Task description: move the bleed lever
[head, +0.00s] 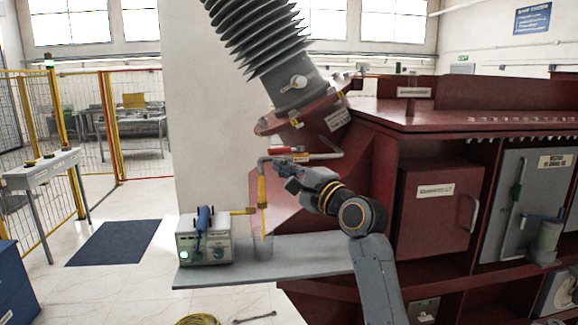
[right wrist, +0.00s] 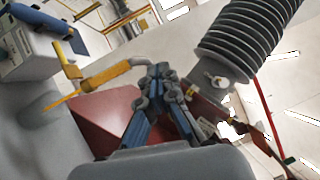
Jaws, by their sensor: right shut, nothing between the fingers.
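A thin pipe (head: 262,165) runs beneath the bushing's lower flange, with a red lever-like handle (head: 287,150) on top. I take this handle to be the bleed lever. The pipe bends down into a yellow spout (head: 262,190). The spout also shows in the right wrist view (right wrist: 105,76), left of the fingers. My right gripper (head: 279,164) is shut and empty, its tips close below the handle. I cannot tell whether they touch it. In the right wrist view the fingertips (right wrist: 158,72) meet and hide part of the pipe. My left gripper is out of view.
The ribbed bushing (head: 262,35) rises above. The dark red tank (head: 440,150) fills the right side.

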